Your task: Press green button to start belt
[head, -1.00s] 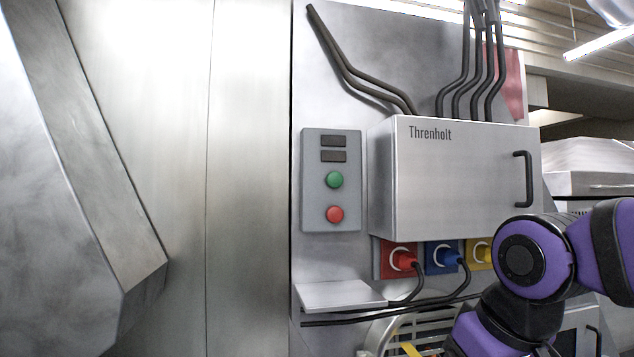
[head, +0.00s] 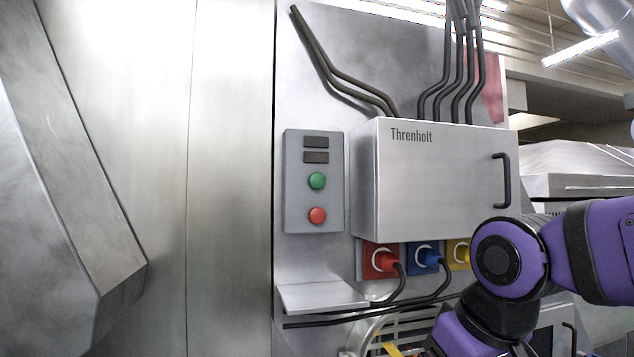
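The green button (head: 317,181) is a round knob on a grey control panel (head: 296,205) fixed to the metal wall. A red button (head: 318,215) sits just below it, and two dark rectangles are above it. Nothing covers the green button. My purple and black arm shows at the lower right, well apart from the panel. My gripper is outside the picture.
A metal box marked Threnholt (head: 440,180) juts out right of the panel. Red (head: 381,261), blue (head: 424,257) and yellow (head: 459,253) plugs sit under it. A small shelf (head: 322,297) is below the panel. A slanted metal body (head: 60,200) stands at left.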

